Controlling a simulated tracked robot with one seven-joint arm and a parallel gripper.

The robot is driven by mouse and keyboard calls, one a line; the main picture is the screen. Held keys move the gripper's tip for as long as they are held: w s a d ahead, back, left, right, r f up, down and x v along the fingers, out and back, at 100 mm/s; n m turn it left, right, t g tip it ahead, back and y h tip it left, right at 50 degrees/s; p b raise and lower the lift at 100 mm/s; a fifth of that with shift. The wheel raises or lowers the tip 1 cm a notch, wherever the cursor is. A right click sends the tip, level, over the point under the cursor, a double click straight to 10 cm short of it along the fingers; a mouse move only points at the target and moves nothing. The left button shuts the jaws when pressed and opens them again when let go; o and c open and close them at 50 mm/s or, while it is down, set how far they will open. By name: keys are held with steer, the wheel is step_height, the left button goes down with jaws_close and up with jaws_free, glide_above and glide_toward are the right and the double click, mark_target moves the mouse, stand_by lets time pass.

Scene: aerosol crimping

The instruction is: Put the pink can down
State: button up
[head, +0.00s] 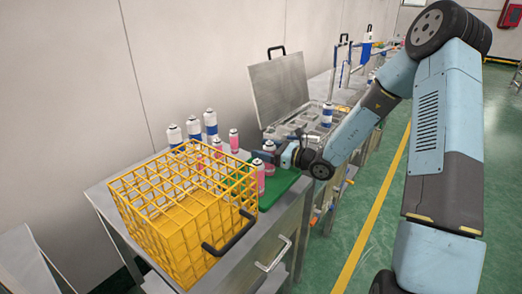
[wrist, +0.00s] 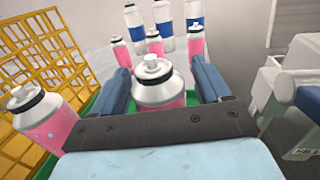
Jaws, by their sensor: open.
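A pink can with a white top stands upright between the two fingers of my open gripper (wrist: 161,70). In the wrist view this pink can (wrist: 160,92) shows a gap to the fingers on both sides. In the head view my gripper (head: 274,157) is around the same pink can (head: 269,168), partly hiding it. The can appears to rest on the green mat (head: 284,183), though its base is hidden. Another pink can (head: 258,180) stands just left of it and shows at the left of the wrist view (wrist: 52,122).
More pink cans (head: 234,141) and several blue-and-white cans (head: 211,124) stand behind. A yellow wire crate (head: 180,245) with a black handle fills the table's left part. An open-lidded steel machine (head: 279,88) stands to the right. The green mat's front right is clear.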

steer(key=shift+r, duration=0.1)
steer(key=v, duration=1.2)
steer(key=s+a+r+n+g+h, duration=0.1)
steer(key=s+r+n+g+h, duration=0.25)
steer(key=s+n, duration=0.4)
steer(key=s+a+r+n+g+h, duration=0.1)
steer(key=s+r+n+g+h, duration=0.2)
steer(key=s+r+n+g, duration=0.35)
steer(key=s+d+r+n+t+h, duration=0.7)
steer(key=s+d+r+n+h, duration=0.2)
steer(key=s, duration=0.5)
step_height(320, 180, up, 2)
steer(key=d, duration=0.2)
steer(key=shift+s+d+r, duration=0.15)
steer(key=shift+d+r, duration=0.05)
steer(key=shift+d, duration=0.2)
steer(key=shift+h, duration=0.25)
